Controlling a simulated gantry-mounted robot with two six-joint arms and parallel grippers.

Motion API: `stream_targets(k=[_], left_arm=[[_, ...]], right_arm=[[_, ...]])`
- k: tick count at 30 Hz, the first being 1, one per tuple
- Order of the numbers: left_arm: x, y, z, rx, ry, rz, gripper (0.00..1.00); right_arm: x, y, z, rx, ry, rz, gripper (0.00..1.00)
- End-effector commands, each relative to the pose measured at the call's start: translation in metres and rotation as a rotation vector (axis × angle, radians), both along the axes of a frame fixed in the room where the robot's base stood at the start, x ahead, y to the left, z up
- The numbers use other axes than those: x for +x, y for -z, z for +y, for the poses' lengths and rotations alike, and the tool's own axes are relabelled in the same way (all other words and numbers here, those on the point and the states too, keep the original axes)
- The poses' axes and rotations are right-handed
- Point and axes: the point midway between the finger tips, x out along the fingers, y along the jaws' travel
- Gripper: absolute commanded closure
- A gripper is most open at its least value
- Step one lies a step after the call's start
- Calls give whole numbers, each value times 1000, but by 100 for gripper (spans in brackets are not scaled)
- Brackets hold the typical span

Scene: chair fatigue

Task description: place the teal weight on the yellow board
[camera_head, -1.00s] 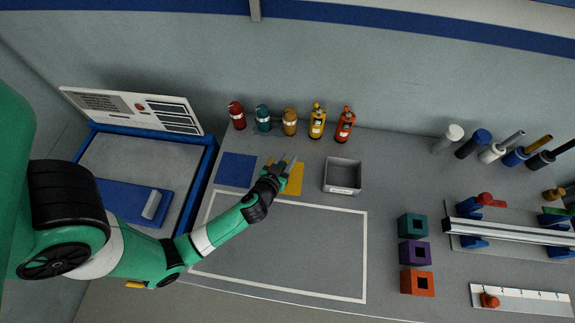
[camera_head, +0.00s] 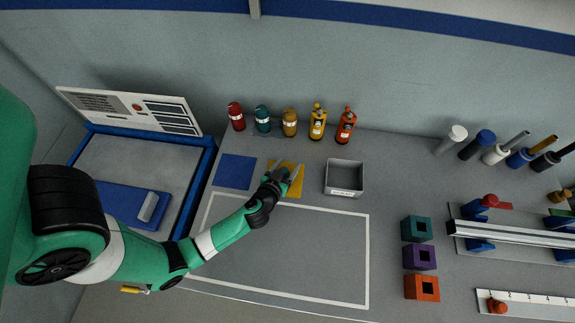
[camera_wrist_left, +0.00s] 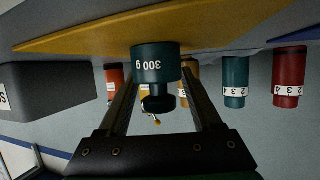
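The teal weight (camera_wrist_left: 156,62), marked 300 g, shows in the left wrist view, which is upside down. It is at the yellow board (camera_wrist_left: 75,38), with its flat end against or very near the surface and its dark knob pointing away. In the head view the yellow board (camera_head: 293,189) lies beside the blue board, partly covered by my left gripper (camera_head: 284,172). The weight is hidden or too small to make out there. My left gripper's fingers (camera_wrist_left: 160,75) stand on both sides of the weight; whether they press on it cannot be told. My right gripper is not in view.
A blue board (camera_head: 235,171) lies left of the yellow one, and a grey bin (camera_head: 343,178) stands to the right. Several coloured bottles (camera_head: 290,123) line the back. The white-outlined area (camera_head: 290,250) in front is clear apart from my arm.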

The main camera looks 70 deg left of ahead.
Motion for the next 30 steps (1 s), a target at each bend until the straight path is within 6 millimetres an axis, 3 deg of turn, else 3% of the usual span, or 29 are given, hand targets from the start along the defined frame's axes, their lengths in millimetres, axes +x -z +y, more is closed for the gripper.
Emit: stream_targets(k=[8, 20, 24, 30], left_arm=[[-1, -5, -2, 0, 1, 0, 34], [-60, -40, -66, 0, 11, 1, 34], [-70, -52, -76, -1, 5, 6, 34], [-77, -51, -80, 1, 2, 1, 34]], right_arm=[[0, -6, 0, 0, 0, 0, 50], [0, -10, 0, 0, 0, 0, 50], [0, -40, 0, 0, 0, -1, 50], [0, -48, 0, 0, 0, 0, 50]])
